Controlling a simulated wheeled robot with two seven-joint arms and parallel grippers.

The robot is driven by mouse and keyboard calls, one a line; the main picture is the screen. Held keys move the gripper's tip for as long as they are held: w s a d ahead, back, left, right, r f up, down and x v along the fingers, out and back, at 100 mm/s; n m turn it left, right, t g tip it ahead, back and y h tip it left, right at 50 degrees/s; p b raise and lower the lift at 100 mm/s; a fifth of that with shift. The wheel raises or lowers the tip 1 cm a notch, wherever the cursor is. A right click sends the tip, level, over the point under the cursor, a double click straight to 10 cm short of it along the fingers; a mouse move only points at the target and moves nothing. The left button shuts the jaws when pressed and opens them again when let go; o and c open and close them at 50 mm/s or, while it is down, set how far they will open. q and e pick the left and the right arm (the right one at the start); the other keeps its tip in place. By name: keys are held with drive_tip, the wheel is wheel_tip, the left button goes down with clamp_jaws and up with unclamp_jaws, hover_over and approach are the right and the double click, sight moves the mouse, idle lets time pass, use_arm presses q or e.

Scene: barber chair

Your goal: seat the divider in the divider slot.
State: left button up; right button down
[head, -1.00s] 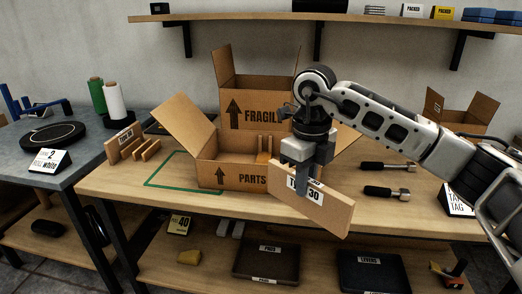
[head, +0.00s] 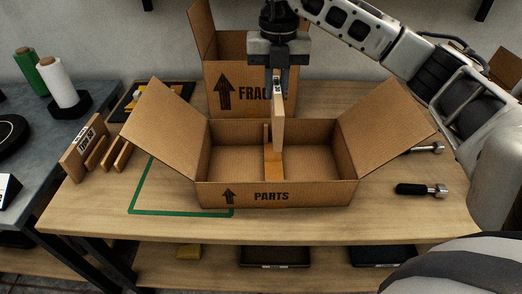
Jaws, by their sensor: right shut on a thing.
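The divider (head: 278,122) is a light wooden board, seen nearly edge-on and upright. My right gripper (head: 277,88) is shut on its top edge and holds it over the middle of the open PARTS box (head: 325,190). Its lower part reaches between the box walls. The divider slot (head: 274,166) is a wooden fitting on the box floor at mid-width, with a thin upright (head: 267,138) just left of the divider. The board partly hides the slot, and I cannot tell whether its lower edge is in the slot or above it. My left gripper is not in view.
The PARTS box's side flaps (head: 165,120) (head: 386,122) stand spread wide. The FRAGILE box (head: 222,88) stands close behind. Wooden pieces in a rack (head: 85,152) stand at left, near a green outline (head: 180,212). Dark-handled tools (head: 420,189) lie at right.

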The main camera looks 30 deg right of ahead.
drive_tip(key=f, duration=1.7)
drive_tip(key=shift+s+f, duration=0.15)
drive_tip(key=shift+s, duration=0.15)
drive_tip(key=shift+f, duration=0.2)
drive_tip(key=c, duration=1.4)
unclamp_jaws()
drive_tip(key=shift+r, duration=0.1)
